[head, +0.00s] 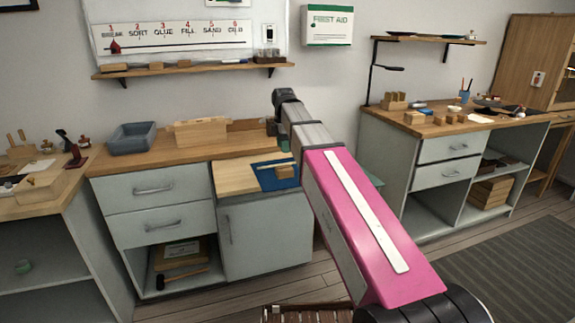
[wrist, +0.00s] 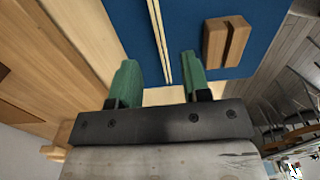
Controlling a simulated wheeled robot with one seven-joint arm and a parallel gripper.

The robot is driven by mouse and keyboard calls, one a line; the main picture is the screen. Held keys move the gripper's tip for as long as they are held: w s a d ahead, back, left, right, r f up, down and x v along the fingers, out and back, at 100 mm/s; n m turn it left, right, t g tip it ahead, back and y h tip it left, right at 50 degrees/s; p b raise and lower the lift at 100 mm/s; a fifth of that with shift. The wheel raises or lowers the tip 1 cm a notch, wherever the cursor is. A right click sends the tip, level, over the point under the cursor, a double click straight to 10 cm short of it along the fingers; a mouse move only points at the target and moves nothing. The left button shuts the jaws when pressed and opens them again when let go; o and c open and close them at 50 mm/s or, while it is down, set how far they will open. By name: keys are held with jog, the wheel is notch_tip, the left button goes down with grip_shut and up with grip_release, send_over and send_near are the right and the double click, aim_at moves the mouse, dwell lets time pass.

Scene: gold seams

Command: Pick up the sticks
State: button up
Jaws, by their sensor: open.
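Two thin pale sticks (wrist: 160,42) lie close side by side on a blue mat (wrist: 188,14). In the head view they show as a thin pale line (head: 274,164) on the mat (head: 266,180), partly covered by my arm. My gripper (wrist: 158,62) has green fingers and is open, with nothing held. In the wrist view one finger is on each side of the sticks' near ends, with a gap on both sides. I cannot tell the height of the fingertips above the mat. In the head view my arm hides most of the gripper.
A slotted wooden block (wrist: 226,42) lies on the mat, right of the sticks; it also shows in the head view (head: 285,173). A grey-blue tray (head: 132,138) and a wooden box (head: 200,132) stand on the counter behind. A second workbench (head: 440,128) with several small items is at right.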

aim_at(282, 164)
jog(key=shift+s+a+f, duration=0.1)
jog(key=shift+a+f, duration=0.1)
jog(key=shift+f, duration=1.4)
jog(key=shift+a+f, duration=0.15)
jog(key=shift+f, duration=1.45)
grip_shut()
